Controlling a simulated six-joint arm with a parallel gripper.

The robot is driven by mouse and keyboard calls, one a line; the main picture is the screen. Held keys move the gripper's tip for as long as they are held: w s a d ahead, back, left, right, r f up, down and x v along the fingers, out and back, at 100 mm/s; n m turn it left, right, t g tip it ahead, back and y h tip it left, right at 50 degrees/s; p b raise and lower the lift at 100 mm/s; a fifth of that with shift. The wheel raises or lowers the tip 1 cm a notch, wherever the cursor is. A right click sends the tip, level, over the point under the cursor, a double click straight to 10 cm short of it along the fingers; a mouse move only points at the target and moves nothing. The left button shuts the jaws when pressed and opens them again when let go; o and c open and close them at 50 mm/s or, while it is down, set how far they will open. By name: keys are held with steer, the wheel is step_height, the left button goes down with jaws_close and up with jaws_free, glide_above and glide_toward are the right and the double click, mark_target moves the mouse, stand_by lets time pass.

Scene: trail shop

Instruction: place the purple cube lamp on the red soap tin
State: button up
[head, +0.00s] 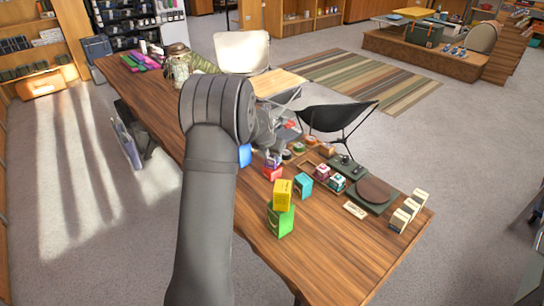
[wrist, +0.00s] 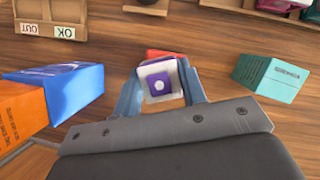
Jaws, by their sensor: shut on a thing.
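The purple cube lamp (wrist: 160,82), white with a purple face and a white dot, sits between the two fingers of my gripper (wrist: 161,88) in the wrist view. My gripper is shut on it. The red soap tin (wrist: 163,54) shows just behind the lamp, mostly hidden by it. In the head view the red tin (head: 272,174) is on the wooden table, with the lamp (head: 273,161) just above it, partly hidden by my gripper (head: 274,154). I cannot tell whether lamp and tin touch.
A blue box (wrist: 65,88) and an orange box (wrist: 20,105) lie left of my gripper; a teal box (wrist: 270,76) is to the right. A yellow box (head: 282,194) stands on a green box (head: 281,220). A wooden tray (wrist: 50,14) is at the back left.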

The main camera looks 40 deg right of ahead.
steer(key=shift+f, duration=0.1)
steer(key=o, duration=1)
steer(key=shift+a+r, duration=0.1)
steer(key=shift+r, duration=0.4)
steer(key=v, duration=1.1)
steer(key=shift+a+r, duration=0.1)
